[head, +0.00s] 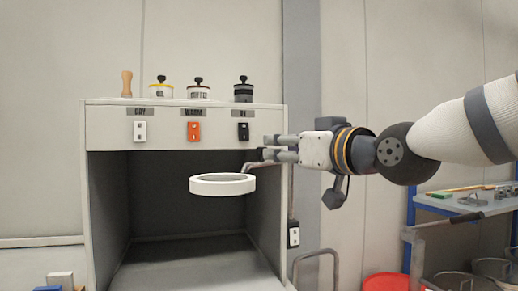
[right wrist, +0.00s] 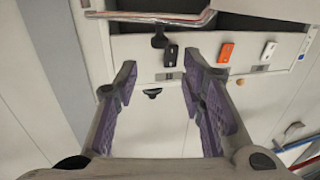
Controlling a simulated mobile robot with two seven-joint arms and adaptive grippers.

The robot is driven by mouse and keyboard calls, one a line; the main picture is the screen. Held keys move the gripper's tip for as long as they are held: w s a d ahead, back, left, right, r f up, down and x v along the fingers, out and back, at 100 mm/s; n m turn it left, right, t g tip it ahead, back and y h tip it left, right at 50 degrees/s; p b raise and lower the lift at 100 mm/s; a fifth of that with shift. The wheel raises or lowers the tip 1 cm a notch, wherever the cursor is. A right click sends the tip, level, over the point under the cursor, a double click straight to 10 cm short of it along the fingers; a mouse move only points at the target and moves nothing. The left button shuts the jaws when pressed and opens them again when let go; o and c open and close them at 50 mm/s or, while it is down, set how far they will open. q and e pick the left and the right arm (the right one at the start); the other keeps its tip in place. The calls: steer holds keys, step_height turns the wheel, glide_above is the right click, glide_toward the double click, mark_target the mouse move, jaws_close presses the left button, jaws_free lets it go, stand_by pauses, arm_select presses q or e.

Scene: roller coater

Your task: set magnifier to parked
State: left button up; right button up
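The magnifier (head: 222,190) is a white ring with a grey lens, held out in front of the open cabinet bay by a thin jointed arm from the cabinet's right side. In the right wrist view, part of a metal and red arm (right wrist: 150,20), seemingly the magnifier's, crosses the top, beyond my fingertips. My right gripper (head: 270,150) reaches in from the right at the cabinet's right edge, just above the magnifier's arm. In the right wrist view its purple-padded fingers (right wrist: 158,80) are apart, with nothing held between them. My left gripper is not in view.
The cabinet (head: 105,125) carries white (head: 140,131), orange (head: 194,131) and black (head: 243,131) switches, with several knobbed containers on top. A blue-framed cart (head: 409,220) and red bucket (head: 386,283) stand right. The bay floor looks clear.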

mark_target(255, 164)
steer(key=x, duration=0.9)
steer(key=shift+f, duration=0.15)
jaws_close()
